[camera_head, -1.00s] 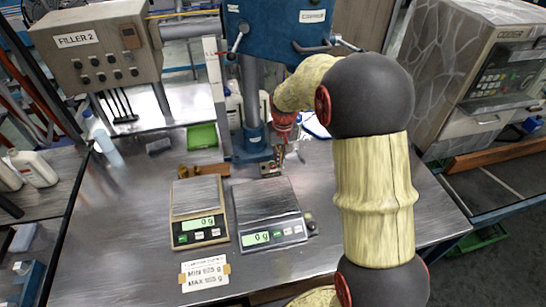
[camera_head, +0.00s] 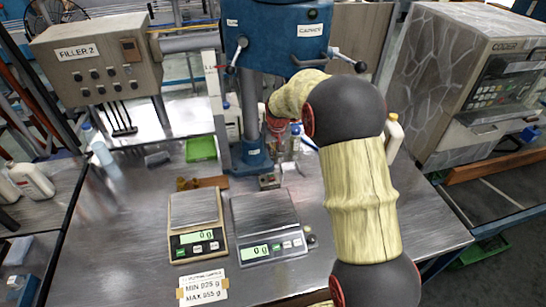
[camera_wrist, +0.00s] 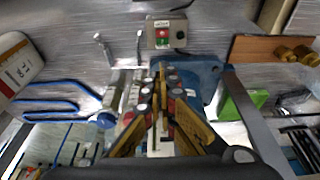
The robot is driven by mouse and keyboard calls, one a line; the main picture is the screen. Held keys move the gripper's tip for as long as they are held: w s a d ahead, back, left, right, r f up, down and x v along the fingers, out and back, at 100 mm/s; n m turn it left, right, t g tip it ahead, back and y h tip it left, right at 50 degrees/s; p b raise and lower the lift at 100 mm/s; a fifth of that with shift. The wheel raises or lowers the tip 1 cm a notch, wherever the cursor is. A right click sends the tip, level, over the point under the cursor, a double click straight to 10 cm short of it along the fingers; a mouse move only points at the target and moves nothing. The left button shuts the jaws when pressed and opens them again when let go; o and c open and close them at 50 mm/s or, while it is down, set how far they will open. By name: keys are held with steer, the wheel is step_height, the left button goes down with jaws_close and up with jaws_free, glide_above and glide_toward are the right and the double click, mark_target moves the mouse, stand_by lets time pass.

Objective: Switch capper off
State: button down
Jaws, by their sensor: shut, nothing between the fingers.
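The capper (camera_head: 275,28) is the blue machine at the back centre, on a column with a blue base (camera_head: 252,158). Its small grey control box (camera_head: 268,181) sits on the table before that base. In the wrist view the box (camera_wrist: 166,34) shows a green and a red button and a dark round knob; whether anything is lit cannot be told. My gripper (camera_wrist: 161,70) is shut and empty, its golden fingers converging just below the box in the picture, apart from it.
Two scales, beige (camera_head: 196,222) and grey (camera_head: 265,222), stand in front of the control box. A brown block (camera_head: 205,183) and green tray (camera_head: 200,148) lie left. Bottles (camera_head: 295,142) stand behind my arm.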

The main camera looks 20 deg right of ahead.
steer(key=b, duration=0.2)
glide_toward(272, 174)
steer(key=x, duration=0.2)
steer(key=w+x, duration=0.1)
steer(key=x, duration=0.2)
steer(key=shift+w, duration=0.15)
steer(key=shift+f, duration=0.55)
steer(key=shift+d, duration=0.1)
